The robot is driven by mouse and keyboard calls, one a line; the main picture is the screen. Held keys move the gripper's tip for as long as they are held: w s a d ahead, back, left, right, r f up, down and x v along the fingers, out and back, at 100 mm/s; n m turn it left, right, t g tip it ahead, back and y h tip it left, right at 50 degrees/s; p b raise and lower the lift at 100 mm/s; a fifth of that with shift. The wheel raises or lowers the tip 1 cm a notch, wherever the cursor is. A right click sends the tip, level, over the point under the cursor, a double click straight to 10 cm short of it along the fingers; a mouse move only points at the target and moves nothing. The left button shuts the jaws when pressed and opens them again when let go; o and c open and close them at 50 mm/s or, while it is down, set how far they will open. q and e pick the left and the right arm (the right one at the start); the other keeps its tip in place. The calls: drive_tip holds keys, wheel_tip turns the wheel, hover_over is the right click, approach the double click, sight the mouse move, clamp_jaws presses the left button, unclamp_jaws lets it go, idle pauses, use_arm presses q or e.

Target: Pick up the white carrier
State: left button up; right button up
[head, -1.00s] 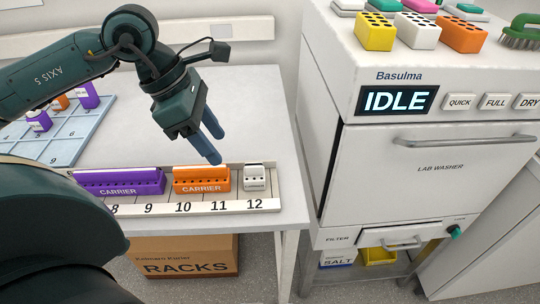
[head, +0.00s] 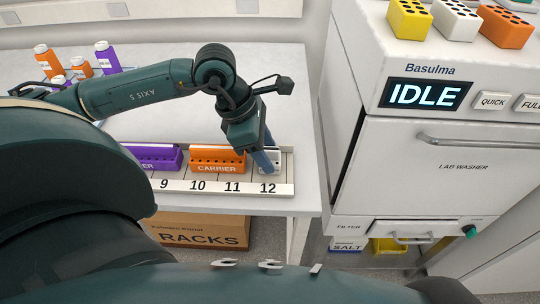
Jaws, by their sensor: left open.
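The small white carrier (head: 277,157) sits at the right end of the numbered rack strip (head: 222,187), above the number 12. My left gripper (head: 264,162) points down at it with its blue fingers open. The fingers overlap the carrier's left part in the head view and hide some of it. I cannot tell whether they touch it or straddle it. My right gripper is not in view.
An orange carrier (head: 217,160) stands just left of the gripper, with a purple carrier (head: 155,157) beyond it. Several bottles stand at the table's far left. The lab washer (head: 440,165) stands right of the table, with coloured racks on top.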

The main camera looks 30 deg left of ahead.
use_arm(q)
drive_tip(key=shift+x, duration=1.15)
drive_tip(key=c, duration=0.8)
drive_tip(key=shift+o, duration=0.2)
drive_tip(key=shift+r, duration=0.15)
